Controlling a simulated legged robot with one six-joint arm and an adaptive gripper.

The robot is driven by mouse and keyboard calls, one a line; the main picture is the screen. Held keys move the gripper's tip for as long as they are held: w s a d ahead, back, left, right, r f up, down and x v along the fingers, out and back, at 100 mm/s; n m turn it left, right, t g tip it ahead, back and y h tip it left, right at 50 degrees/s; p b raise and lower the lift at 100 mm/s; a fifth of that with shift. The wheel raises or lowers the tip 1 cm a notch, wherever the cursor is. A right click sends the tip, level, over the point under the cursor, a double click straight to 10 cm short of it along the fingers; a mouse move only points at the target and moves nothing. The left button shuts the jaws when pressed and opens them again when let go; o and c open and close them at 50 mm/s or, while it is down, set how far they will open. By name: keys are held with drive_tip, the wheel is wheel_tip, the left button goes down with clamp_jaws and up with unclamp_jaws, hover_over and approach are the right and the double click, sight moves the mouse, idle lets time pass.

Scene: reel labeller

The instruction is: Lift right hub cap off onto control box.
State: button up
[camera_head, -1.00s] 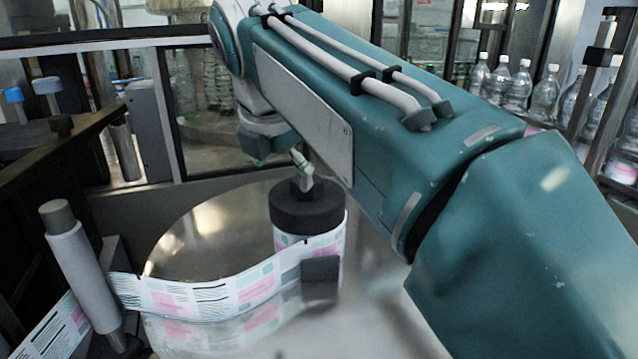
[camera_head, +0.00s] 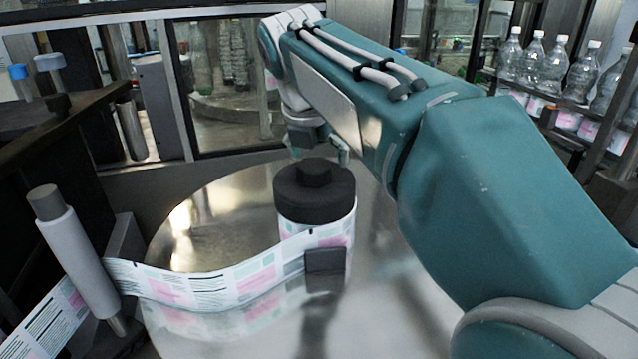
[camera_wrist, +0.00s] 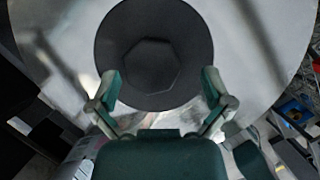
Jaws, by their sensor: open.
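The black round hub cap (camera_head: 314,192) with its raised hex knob sits on top of the label reel, over the shiny metal disc. In the wrist view the cap (camera_wrist: 190,50) fills the upper middle, with the knob (camera_wrist: 151,66) near its centre. My gripper (camera_head: 320,150) shows beyond the cap in the head view, partly hidden by my own arm. In the wrist view my gripper (camera_wrist: 161,88) is open and empty, its fingers apart on either side, lower in the picture than the knob. I cannot make out the control box for certain.
A printed label web (camera_head: 200,285) runs from the reel to a grey roller (camera_head: 80,255) at the left. A small dark block (camera_head: 325,260) sits against the reel's front. Bottles (camera_head: 545,65) stand at the right. The metal disc (camera_head: 215,205) is otherwise bare.

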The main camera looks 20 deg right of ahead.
drive_tip(key=shift+w+d+f, duration=0.1)
drive_tip(key=shift+w+f, duration=0.15)
drive_tip(key=shift+f, duration=0.45)
drive_tip(key=shift+a+f, duration=0.2)
drive_tip(key=shift+f, duration=0.1)
drive_tip(key=shift+w+a+f, duration=0.1)
drive_tip(key=shift+a+f, duration=0.2)
drive_tip(key=shift+a, duration=0.2)
drive_tip(key=shift+d, duration=0.15)
drive_tip(key=c, duration=0.9)
drive_tip(key=shift+r, duration=0.1)
